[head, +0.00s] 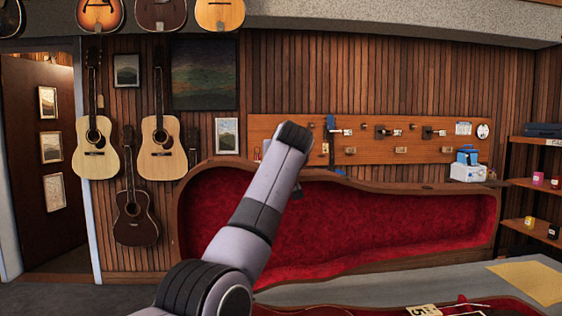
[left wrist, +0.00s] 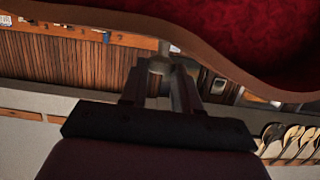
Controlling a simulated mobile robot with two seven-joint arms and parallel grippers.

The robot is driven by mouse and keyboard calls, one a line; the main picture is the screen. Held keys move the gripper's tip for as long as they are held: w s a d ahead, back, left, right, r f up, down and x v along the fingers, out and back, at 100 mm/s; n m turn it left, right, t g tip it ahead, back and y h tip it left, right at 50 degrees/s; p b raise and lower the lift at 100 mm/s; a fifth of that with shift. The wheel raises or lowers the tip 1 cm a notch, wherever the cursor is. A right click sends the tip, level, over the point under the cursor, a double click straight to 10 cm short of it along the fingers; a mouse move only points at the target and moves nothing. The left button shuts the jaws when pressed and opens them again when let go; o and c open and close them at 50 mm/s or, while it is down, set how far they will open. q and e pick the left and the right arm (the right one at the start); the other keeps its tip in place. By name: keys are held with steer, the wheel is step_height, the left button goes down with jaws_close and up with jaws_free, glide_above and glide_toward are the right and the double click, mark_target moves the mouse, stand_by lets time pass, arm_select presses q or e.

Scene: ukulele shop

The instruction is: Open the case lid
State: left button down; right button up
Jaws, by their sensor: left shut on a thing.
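The case lid (head: 400,225), guitar-shaped with a brown rim and red plush lining, stands raised behind the case base (head: 320,311), its inside facing me. Only a strip of the base shows at the bottom edge. My left arm reaches up in front of the lid; its gripper is hidden in the head view. In the left wrist view, the left gripper (left wrist: 160,85) is shut at the lid's rim (left wrist: 215,50), and the exact contact is dark and hard to make out. My right gripper is not in view.
A grey table top (head: 440,283) with a yellow sheet (head: 532,281) extends to the right. A wooden tool board (head: 375,140) and hanging guitars (head: 95,147) are on the wall behind. Shelves (head: 540,185) stand at the right. A tag (head: 425,310) shows at the bottom edge.

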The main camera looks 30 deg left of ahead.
arm_select(q)
steer(key=shift+w+r, duration=0.1)
steer(key=shift+r, duration=0.7)
steer(key=c, duration=0.9)
jaws_free()
steer(key=shift+o, duration=0.5)
steer(key=shift+s+d+r, duration=0.1)
steer(key=shift+s, duration=0.15)
steer(key=shift+w+f, duration=0.15)
steer(key=shift+f, duration=0.2)
steer(key=b+v, duration=0.3)
steer(key=v, duration=0.4)
